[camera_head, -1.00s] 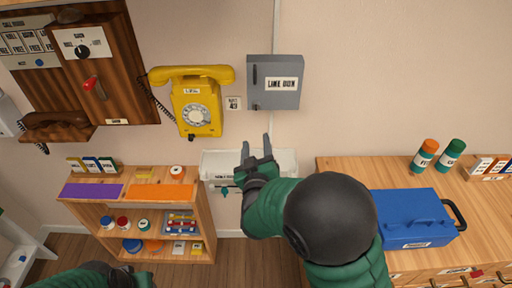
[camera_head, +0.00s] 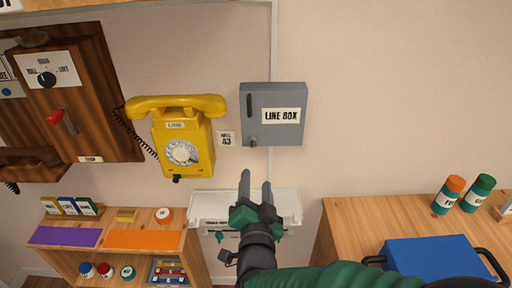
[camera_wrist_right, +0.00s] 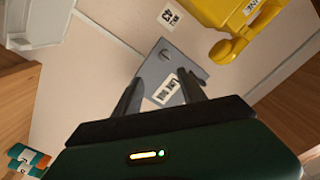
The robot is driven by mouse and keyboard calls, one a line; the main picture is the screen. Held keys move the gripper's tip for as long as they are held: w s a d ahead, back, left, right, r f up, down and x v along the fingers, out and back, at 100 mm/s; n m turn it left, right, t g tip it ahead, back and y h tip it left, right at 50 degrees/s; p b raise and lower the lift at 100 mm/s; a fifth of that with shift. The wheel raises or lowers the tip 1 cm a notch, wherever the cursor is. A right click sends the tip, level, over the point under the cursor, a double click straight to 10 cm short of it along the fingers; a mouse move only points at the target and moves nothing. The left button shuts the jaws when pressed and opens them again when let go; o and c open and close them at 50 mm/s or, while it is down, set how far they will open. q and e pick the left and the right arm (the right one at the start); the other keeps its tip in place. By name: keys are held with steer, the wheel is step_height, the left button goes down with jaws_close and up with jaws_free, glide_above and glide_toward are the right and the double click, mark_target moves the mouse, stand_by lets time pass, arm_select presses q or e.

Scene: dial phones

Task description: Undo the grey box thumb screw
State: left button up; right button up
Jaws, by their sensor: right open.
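The grey box (camera_head: 272,128), labelled LINE BOX, hangs on the wall right of the yellow phone. A small dark thumb screw (camera_head: 253,142) shows at its lower left corner, below a dark slot-like handle. My right gripper (camera_head: 256,180) is below the box with its two fingers pointing up, apart and empty, not touching the box. In the right wrist view the grey box (camera_wrist_right: 166,68) lies beyond the open fingers (camera_wrist_right: 162,92), and the screw (camera_wrist_right: 165,55) shows small on it. My left gripper is not in view.
A yellow dial phone (camera_head: 183,138) hangs left of the box, with a small number card (camera_head: 226,138) between. A white tray (camera_head: 210,208) is below my right gripper. A wooden shelf (camera_head: 120,222) stands left; a wooden cabinet with a blue toolbox (camera_head: 436,258) stands right.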

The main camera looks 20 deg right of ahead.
steer(key=w+r, duration=0.1)
steer(key=w, duration=0.2)
glide_toward(252, 144)
steer(key=w, duration=0.2)
steer(key=x, duration=0.6)
steer(key=shift+s+d+f, duration=0.15)
steer(key=shift+d, duration=0.25)
steer(key=shift+w+d, duration=0.35)
steer(key=shift+w, duration=0.15)
steer(key=shift+w+a, duration=0.15)
steer(key=shift+a, duration=0.5)
steer(key=shift+c, duration=0.2)
steer(key=shift+a, duration=0.1)
steer(key=shift+c, duration=1.3)
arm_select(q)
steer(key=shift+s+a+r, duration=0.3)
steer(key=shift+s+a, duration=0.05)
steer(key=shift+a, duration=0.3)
arm_select(e)
steer(key=shift+d, duration=0.35)
jaws_close()
